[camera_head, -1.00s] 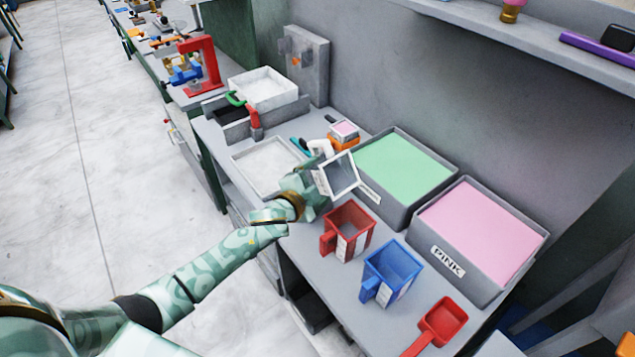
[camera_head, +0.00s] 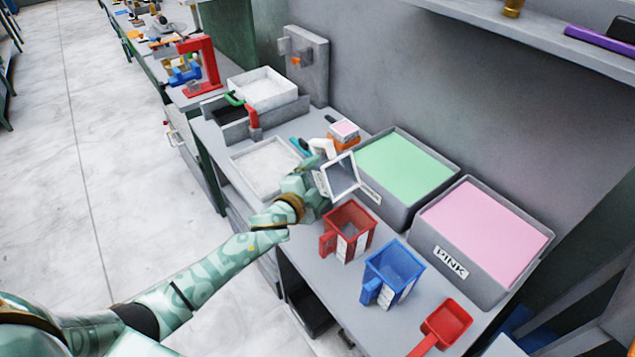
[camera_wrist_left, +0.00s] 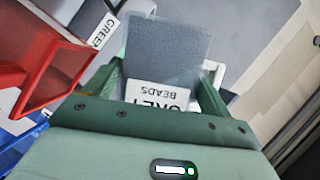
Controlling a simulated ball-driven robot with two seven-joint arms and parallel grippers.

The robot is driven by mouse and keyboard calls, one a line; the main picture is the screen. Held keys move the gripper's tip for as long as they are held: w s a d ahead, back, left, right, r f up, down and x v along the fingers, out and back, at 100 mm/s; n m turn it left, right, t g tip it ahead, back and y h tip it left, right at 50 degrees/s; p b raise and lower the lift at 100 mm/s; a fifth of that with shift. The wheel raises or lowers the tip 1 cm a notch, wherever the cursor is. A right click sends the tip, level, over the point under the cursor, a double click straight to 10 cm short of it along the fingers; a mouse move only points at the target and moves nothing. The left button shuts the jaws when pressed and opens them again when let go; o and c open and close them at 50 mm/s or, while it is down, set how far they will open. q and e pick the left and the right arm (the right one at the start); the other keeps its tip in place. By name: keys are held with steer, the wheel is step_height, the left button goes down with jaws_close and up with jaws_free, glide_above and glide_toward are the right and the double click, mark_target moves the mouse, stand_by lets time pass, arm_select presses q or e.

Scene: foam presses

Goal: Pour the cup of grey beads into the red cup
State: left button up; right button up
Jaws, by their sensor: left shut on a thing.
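My left gripper (camera_head: 316,180) is shut on a pale grey cup (camera_head: 342,174), held above the bench just behind and left of the red cup. The held cup is tilted, and its open mouth shows a grey inside. In the left wrist view the held cup (camera_wrist_left: 166,50) sits between the fingers, with a white label reading "BEADS" upside down. The red cup (camera_head: 357,218) stands upright on the bench, open at the top, handle to the left. It also shows at the left of the wrist view (camera_wrist_left: 35,55). I cannot see beads falling. My right gripper is out of view.
A blue cup (camera_head: 392,265) stands right of the red cup, and a red scoop (camera_head: 446,322) lies farther right. Bins of green (camera_head: 407,165) and pink (camera_head: 487,235) material stand behind. A shallow white tray (camera_head: 265,167) lies left of the gripper.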

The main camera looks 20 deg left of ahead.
arm_select(q)
steer(key=shift+s+d+f+m+t+b, duration=0.15)
steer(key=shift+f+m+t+b, duration=0.15)
steer(key=shift+m+b, duration=0.65)
steer(key=shift+d+f+m+t+b, duration=0.2)
steer(key=shift+f+m+b, duration=0.15)
steer(key=shift+b, duration=1.15)
steer(key=shift+a+r, duration=0.1)
steer(key=shift+r, duration=0.05)
